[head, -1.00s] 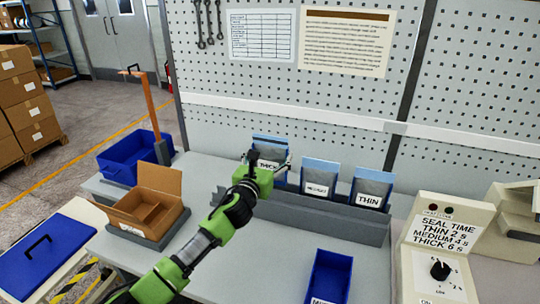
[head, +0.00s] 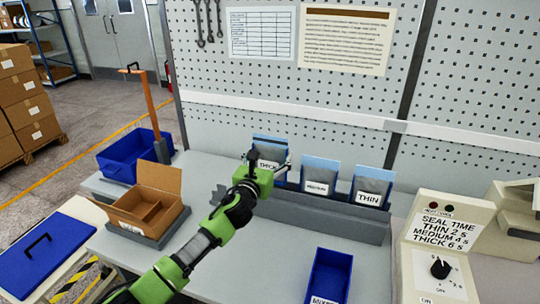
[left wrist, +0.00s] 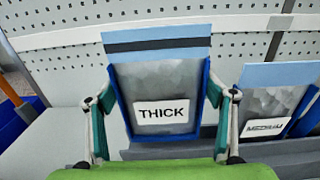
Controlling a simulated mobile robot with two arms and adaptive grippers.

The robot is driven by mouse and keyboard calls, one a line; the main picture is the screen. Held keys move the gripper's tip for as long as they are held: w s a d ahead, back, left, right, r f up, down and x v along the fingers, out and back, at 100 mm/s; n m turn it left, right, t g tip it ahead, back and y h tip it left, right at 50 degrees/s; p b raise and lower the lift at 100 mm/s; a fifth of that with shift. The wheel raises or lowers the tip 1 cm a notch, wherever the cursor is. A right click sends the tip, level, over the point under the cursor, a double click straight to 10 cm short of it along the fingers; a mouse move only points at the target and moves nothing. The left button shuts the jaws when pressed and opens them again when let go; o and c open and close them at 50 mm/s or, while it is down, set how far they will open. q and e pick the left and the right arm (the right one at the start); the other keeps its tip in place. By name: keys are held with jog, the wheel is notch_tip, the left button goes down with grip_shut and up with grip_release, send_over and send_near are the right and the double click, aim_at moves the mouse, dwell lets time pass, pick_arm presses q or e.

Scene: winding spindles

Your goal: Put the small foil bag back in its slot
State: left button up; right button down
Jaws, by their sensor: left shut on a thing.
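A silver foil bag with a light blue top and a dark stripe (head: 270,140) stands upright in a blue-sided slot labelled THICK, leftmost in the grey rack (head: 330,220). In the left wrist view the bag (left wrist: 155,75) fills the middle, with the THICK label in front and blue slot walls at its sides. My left gripper (head: 268,161) is shut on this bag, one finger at each side. Two similar foil bags stand to its right, in the slots labelled MEDIUM (head: 318,175) and THIN (head: 371,183). My right gripper is not in view.
An open cardboard box (head: 150,200) sits on the bench at left, with a blue bin (head: 120,160) behind it. Another blue bin (head: 330,275) is at front centre. A sealer with a dial (head: 440,255) stands at right. A pegboard wall rises behind the rack.

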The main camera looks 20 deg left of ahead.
aim_at(270, 167)
pick_arm(q)
jog(key=shift+f+b, duration=1.8)
jog(key=shift+f, duration=0.45)
jog(key=o, duration=1.2)
jog(key=shift+s, duration=0.15)
jog(key=s, duration=1.1)
jog(key=shift+s+a, duration=0.2)
jog(key=shift+s, duration=0.2)
